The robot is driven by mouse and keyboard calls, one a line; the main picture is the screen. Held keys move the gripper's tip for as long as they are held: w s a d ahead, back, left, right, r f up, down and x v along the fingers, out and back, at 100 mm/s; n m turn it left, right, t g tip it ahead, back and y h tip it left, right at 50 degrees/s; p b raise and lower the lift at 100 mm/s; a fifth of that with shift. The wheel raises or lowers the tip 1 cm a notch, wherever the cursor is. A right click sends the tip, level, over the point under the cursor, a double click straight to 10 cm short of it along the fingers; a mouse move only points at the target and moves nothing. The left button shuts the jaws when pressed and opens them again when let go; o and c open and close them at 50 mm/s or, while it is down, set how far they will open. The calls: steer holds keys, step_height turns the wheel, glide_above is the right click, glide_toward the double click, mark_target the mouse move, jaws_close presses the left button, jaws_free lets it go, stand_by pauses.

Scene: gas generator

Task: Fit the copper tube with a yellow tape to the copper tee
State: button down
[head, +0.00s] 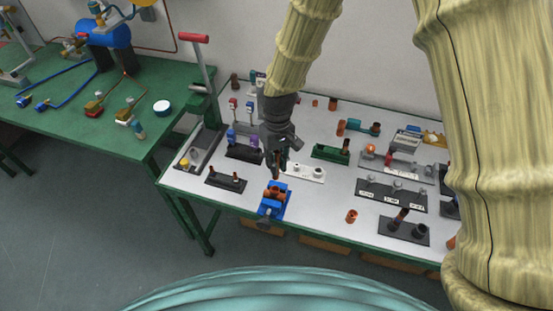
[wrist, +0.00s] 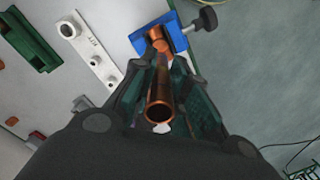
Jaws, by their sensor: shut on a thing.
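My gripper (head: 277,165) is over the front part of the grey table, just above the blue vise (head: 267,211). In the wrist view my gripper (wrist: 163,72) is shut on a copper tube (wrist: 160,109), its open end facing the camera. No yellow tape shows on the visible part of the tube. The copper tee (wrist: 157,38) sits in the blue vise at the top of the wrist view, in line with the tube's far end. The tee (head: 273,192) also shows in the head view. Whether tube and tee touch is hidden by the fingers.
A white holder (head: 305,173) stands right behind the vise, and a dark holder with pegs (head: 226,180) is to its left. A loose copper fitting (head: 351,216) lies to the right. A tall lever press (head: 203,100) stands at the left edge. The table's front edge is close to the vise.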

mark_target(277, 152)
steer(key=shift+s+f+b, duration=0.2)
steer(key=shift+f+b, duration=0.75)
steer(key=shift+f, duration=1.4)
steer(key=shift+s+a+f, duration=0.1)
steer(key=shift+s+f, duration=0.1)
steer(key=shift+f, duration=1.35)
stand_by(1.0)
steer(key=c, duration=1.3)
jaws_free()
steer(key=r, duration=0.8)
steer(key=w+r, duration=0.1)
steer(key=r, duration=0.3)
steer(key=shift+w, duration=0.1)
steer(key=shift+d+f, duration=0.1)
steer(key=shift+d, duration=0.1)
